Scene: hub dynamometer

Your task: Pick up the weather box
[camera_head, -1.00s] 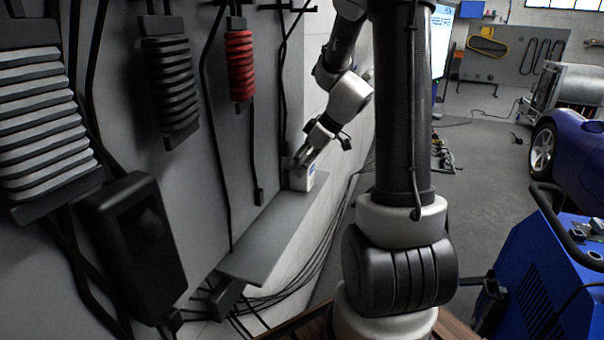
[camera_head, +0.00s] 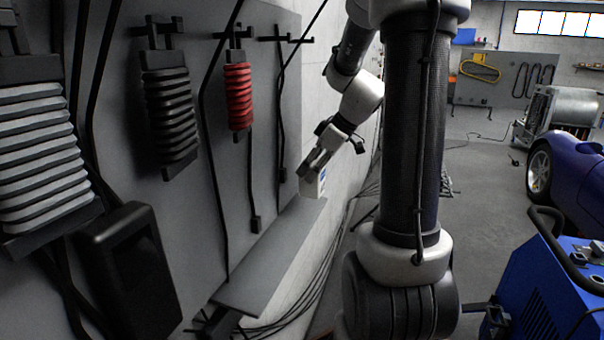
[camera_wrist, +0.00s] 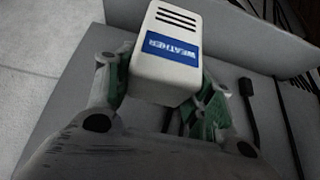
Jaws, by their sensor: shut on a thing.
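The weather box (camera_wrist: 168,52) is a small white box with a blue "WEATHER" label and dark slots. In the wrist view it sits between the two fingers of my gripper (camera_wrist: 160,95), which is shut on it. In the head view the weather box (camera_head: 313,183) is at the tip of my gripper (camera_head: 311,174), above the far end of a grey shelf (camera_head: 262,265). My gripper partly hides it there.
Coiled cables hang on the grey wall panel at left, one red (camera_head: 238,95) and one black (camera_head: 170,115). A black box (camera_head: 133,270) is at lower left. Loose cables run below the shelf. A blue machine (camera_head: 550,290) and a blue car (camera_head: 570,180) stand at right.

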